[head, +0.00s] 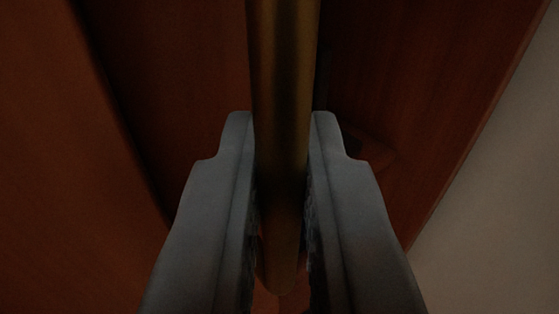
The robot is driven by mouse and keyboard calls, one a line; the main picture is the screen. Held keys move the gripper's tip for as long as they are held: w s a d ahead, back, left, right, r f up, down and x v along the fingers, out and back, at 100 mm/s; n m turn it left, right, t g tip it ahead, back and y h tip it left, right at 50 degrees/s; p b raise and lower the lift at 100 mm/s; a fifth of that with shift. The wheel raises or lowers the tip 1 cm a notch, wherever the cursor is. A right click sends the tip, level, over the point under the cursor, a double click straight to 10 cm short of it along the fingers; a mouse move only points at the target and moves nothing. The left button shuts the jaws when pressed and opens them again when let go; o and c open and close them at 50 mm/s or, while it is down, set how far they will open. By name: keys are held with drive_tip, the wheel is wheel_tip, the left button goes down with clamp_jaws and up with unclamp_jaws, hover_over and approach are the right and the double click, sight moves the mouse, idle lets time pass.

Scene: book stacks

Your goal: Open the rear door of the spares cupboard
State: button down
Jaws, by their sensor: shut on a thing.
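A brass-coloured bar handle (283,60) runs from the top of the head view down between my fingers, and its rounded lower end shows low in the middle. My gripper (282,130) is shut on this handle, with one grey finger on each side. Behind it is a reddish-brown wooden door panel (400,70), dark and in shadow. The foot of the handle and its fixing to the wood are mostly hidden by the fingers. I cannot tell how far the door stands open.
A wooden edge or panel (50,160) slants down the left side, with a dark line beside it. A plain pale grey surface (500,200) lies beyond the slanting wood edge at the right.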

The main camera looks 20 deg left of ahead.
drive_tip(key=shift+s, duration=0.1)
drive_tip(key=c, duration=1.6)
unclamp_jaws()
drive_tip(key=v, duration=1.7)
drive_tip(key=shift+s+d, duration=0.1)
drive_tip(key=shift+s, duration=0.05)
drive_tip(key=shift+r, duration=0.1)
drive_tip(key=s+d+r+h, duration=0.1)
drive_tip(key=s+r, duration=0.1)
drive_tip(key=r, duration=0.9)
drive_tip(key=s+d+r+m+h, duration=0.1)
drive_tip(key=s+d+r+h, duration=0.1)
drive_tip(key=r, duration=0.9)
drive_tip(key=s+d+r+h, duration=0.1)
drive_tip(key=s+r, duration=0.2)
drive_tip(key=r, duration=0.8)
drive_tip(key=s+r+m, duration=0.1)
drive_tip(key=s+r, duration=0.5)
drive_tip(key=s, duration=0.3)
drive_tip(key=s+d+r+m+h, duration=0.1)
drive_tip(key=s+r, duration=0.6)
drive_tip(key=s, duration=0.3)
drive_tip(key=s+d+r+m+h, duration=0.1)
drive_tip(key=s+r, duration=0.5)
drive_tip(key=s, duration=0.3)
drive_tip(key=shift+s+r, duration=0.2)
